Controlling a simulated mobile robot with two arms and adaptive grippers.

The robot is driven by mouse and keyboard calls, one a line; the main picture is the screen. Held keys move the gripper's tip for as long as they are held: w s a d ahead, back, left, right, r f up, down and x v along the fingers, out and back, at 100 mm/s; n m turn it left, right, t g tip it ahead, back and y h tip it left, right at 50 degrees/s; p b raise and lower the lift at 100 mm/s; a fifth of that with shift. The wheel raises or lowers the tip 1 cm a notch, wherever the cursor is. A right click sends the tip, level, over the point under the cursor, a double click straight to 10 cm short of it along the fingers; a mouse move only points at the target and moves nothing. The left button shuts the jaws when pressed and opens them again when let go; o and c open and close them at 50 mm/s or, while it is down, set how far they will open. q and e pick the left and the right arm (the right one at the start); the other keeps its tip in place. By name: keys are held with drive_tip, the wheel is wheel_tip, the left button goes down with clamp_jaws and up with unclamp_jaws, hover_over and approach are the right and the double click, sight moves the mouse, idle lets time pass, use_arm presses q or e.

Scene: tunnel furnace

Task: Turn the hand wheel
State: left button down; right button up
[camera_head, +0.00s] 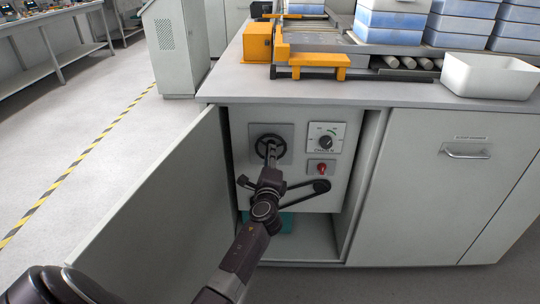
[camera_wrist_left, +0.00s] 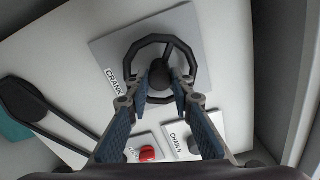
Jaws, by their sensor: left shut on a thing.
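The black hand wheel (camera_head: 268,137) is mounted on a light square plate inside an open cabinet. In the left wrist view, the wheel (camera_wrist_left: 160,41) shows a round rim and a dark central hub, beside a label reading "CRANK". My left gripper (camera_head: 271,154) reaches straight into the cabinet to the wheel. In the left wrist view, the fingertips of my left gripper (camera_wrist_left: 163,86) are on both sides of the wheel's middle, shut on it. The gripper hides part of the wheel in the head view. My right gripper is not in view.
The open cabinet door (camera_head: 165,205) stands left of my forearm. The counter (camera_head: 235,80) overhangs above.

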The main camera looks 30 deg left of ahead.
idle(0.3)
use_arm(q)
drive_tip(key=c, duration=1.7)
unclamp_jaws()
drive_tip(key=shift+d, duration=0.1)
drive_tip(key=v, duration=1.2)
drive_tip(key=shift+s, duration=0.1)
